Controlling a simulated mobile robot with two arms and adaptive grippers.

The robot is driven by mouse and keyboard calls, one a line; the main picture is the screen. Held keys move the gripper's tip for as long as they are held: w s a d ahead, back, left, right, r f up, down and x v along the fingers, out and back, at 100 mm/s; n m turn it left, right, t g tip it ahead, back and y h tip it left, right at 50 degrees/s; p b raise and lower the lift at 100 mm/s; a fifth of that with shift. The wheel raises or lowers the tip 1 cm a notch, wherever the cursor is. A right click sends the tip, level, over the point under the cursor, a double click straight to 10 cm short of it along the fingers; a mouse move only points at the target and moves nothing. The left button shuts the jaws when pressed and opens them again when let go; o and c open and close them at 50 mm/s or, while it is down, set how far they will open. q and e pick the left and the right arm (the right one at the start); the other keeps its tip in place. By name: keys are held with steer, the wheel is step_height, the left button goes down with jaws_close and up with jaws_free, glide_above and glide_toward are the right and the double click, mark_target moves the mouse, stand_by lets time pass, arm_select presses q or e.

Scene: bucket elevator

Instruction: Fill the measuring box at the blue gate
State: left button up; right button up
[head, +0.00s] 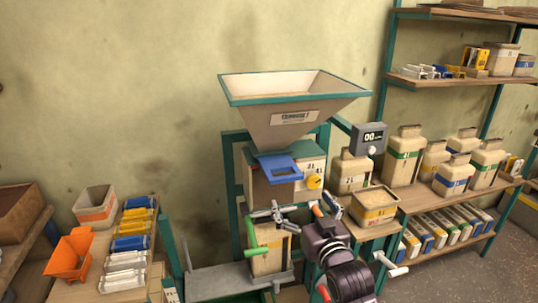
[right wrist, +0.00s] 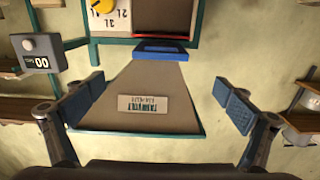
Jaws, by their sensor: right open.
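The blue gate (head: 280,168) sits at the front of the machine, under the tan hopper (head: 262,122). It also shows upside down in the right wrist view (right wrist: 160,50). A tan box (head: 266,262) with a green handle at its left stands below the gate, partly hidden by my right gripper; I cannot tell whether it is the measuring box. My right gripper (head: 302,213) is open, below and in front of the gate. In the right wrist view its blue-padded fingers (right wrist: 160,102) stand wide apart with nothing held. My left gripper is not in view.
A yellow knob (head: 314,182) is right of the gate. A grey display (head: 368,139) reads 00. An open tan box (head: 374,207) stands at the right. An orange funnel (head: 70,256) and an orange-banded box (head: 96,206) are at the left. Shelves of containers fill the right side.

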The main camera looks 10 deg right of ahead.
mark_target(287, 181)
steer(key=shift+c, duration=0.3)
